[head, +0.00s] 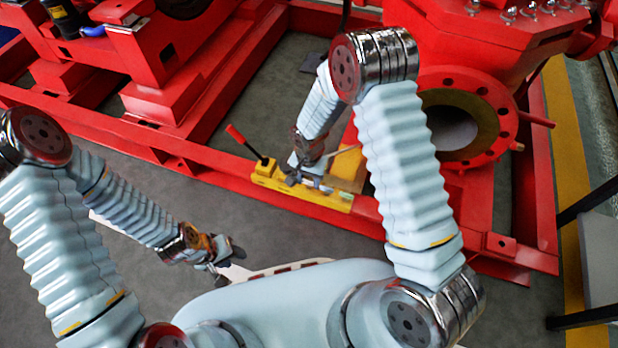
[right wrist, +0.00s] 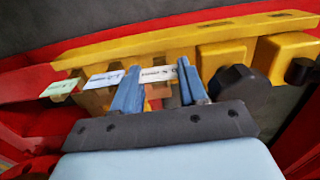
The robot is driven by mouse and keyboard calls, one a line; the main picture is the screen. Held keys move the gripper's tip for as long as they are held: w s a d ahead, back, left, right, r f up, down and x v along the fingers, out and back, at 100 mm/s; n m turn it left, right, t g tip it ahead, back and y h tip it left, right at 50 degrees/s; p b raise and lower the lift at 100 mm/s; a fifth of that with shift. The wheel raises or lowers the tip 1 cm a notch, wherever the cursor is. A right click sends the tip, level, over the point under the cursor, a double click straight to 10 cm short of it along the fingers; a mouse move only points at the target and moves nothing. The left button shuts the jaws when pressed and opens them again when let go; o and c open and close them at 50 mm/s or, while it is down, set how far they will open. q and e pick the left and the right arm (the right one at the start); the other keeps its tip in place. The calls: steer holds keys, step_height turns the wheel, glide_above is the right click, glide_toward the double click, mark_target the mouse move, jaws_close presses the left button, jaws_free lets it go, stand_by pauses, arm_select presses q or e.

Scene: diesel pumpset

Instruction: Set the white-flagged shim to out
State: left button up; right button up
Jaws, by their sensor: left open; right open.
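A yellow holder (head: 310,190) is mounted on the red rail. In the right wrist view the holder (right wrist: 190,40) carries a row of flagged shims. The white flag (right wrist: 158,74) of one shim shows between my right fingers, with dark lettering too small to read. My right gripper (right wrist: 158,68) is open around this flag; whether a finger touches it I cannot tell. In the head view the right gripper (head: 306,178) is over the holder. The shim's body is mostly hidden. My left gripper (head: 222,266) is open and empty, away from the holder.
A pale blue flag (right wrist: 106,78) and a greenish flag (right wrist: 58,88) sit left of the white one. A black knob (right wrist: 238,95) stands close right of my right fingers. A red-handled lever (head: 240,138) rises at the holder's left end. A red flange (head: 485,100) is to the right.

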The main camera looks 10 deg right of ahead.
mark_target(309, 178)
steer(key=shift+r, duration=0.1)
arm_select(q)
step_height(309, 178, up, 2)
steer(key=shift+a+r+p, duration=0.1)
steer(key=shift+p, duration=1.05)
arm_select(e)
step_height(309, 178, up, 14)
steer(key=shift+f, duration=0.2)
arm_select(q)
step_height(309, 178, up, 7)
steer(key=d+p, duration=0.1)
steer(key=p, duration=0.6)
steer(key=shift+s, duration=0.2)
arm_select(e)
steer(key=s+f+n+y, duration=0.2)
steer(key=s+f, duration=0.2)
steer(key=s, duration=0.4)
steer(key=s+a+f+n+y, duration=0.1)
steer(key=s+f+n+y, duration=0.1)
steer(key=s, duration=0.7)
steer(key=shift+f+n+t, duration=0.4)
steer(key=shift+f+n, duration=0.1)
steer(key=shift+f, duration=0.4)
